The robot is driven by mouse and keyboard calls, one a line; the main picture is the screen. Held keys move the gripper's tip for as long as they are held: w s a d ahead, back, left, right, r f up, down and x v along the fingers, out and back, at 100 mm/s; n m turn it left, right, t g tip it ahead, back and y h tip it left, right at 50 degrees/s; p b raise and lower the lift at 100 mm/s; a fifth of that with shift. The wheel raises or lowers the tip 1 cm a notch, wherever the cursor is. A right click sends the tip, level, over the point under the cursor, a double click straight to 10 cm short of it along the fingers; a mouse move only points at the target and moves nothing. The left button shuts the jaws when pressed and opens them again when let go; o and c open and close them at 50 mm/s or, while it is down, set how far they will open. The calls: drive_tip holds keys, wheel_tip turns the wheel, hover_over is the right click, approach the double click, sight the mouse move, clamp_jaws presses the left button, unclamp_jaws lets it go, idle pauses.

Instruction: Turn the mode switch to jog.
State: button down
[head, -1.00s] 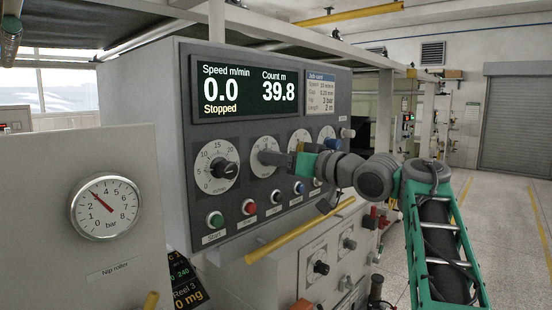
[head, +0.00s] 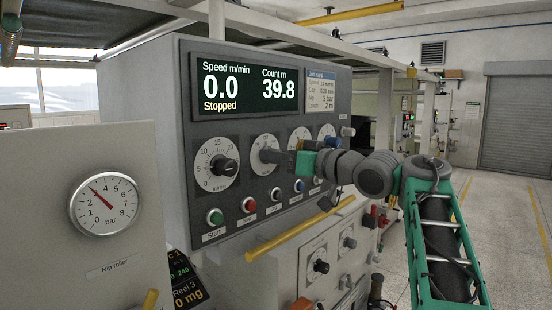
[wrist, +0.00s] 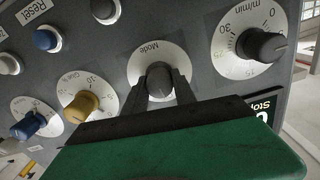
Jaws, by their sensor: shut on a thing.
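The mode switch (wrist: 158,78) is a dark grey knob on a white dial labelled "Mode" in the wrist view. My gripper (wrist: 160,92) has its two dark fingers shut on this knob, one on each side. In the head view my gripper (head: 268,157) reaches the panel from the right and covers most of the knob, while the white mode dial (head: 262,144) shows around it. The position marks on the dial are not readable, and I cannot tell which way the knob points.
The speed dial (head: 217,165) is left of the mode dial in the head view. A row of buttons, with a green one (head: 215,217), runs below. A yellow bar (head: 300,230) sticks out under the panel. The display (head: 245,86) reads 0.0, Stopped, 39.8.

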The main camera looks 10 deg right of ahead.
drive_tip(key=n+b, duration=0.2)
drive_tip(key=n, duration=0.1)
drive_tip(key=shift+f+n, duration=0.2)
drive_tip(key=shift+n, duration=0.1)
drive_tip(key=shift+s+a+r+n+b, duration=0.1)
drive_tip(key=shift+n+b, duration=1.15)
drive_tip(key=shift+n, duration=0.95)
drive_tip(key=c, duration=1)
unclamp_jaws()
drive_tip(key=b+v, duration=0.1)
drive_tip(key=v, duration=0.7)
